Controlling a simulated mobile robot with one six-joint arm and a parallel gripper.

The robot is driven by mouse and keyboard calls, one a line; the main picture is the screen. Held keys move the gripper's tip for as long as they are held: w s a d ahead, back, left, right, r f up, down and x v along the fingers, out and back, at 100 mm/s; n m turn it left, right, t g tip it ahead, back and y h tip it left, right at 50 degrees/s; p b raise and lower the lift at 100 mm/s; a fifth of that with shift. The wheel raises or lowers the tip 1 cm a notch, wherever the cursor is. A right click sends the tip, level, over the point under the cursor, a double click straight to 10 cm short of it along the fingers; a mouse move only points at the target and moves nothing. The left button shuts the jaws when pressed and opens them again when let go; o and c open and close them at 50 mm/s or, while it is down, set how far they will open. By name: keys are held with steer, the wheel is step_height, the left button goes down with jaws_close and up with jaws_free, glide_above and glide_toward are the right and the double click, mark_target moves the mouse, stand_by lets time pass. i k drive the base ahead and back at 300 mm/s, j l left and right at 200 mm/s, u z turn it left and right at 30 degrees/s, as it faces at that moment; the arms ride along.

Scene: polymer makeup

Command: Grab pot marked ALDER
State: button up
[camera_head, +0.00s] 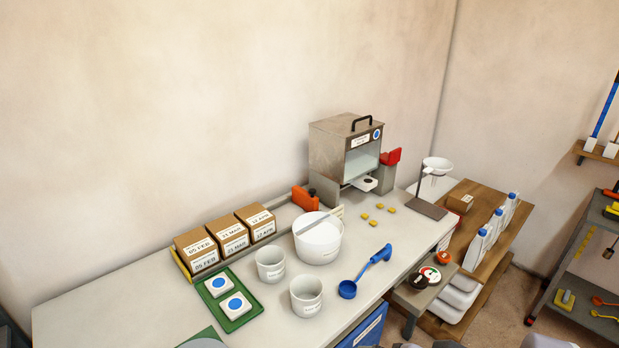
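Two small white pots stand upright on the pale bench. One pot (270,266) is farther back, beside the green tray. The other pot (306,297) is nearer the bench's front edge. Each has a small label on its front, too small to read, so I cannot tell which says ALDER. A larger white tub (318,240) with a flat stick across its rim stands behind them. My gripper is not clearly visible; only grey rounded shapes show at the bottom edge, and I cannot tell what they are.
A green tray (248,315) with two blue-dotted white blocks lies left of the pots. A blue scoop (348,289) lies to their right. Dated cardboard boxes (196,251) and a metal cabinet (345,150) stand behind. The bench's left part is clear.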

mark_target(270, 260)
steer(key=i+u, duration=0.25)
steer(key=u, duration=0.15)
steer(key=i+u, duration=0.35)
steer(key=i+l+u, duration=0.15)
steer(key=u, duration=0.25)
steer(key=i+l+u, duration=0.35)
steer(key=k+j, duration=0.1)
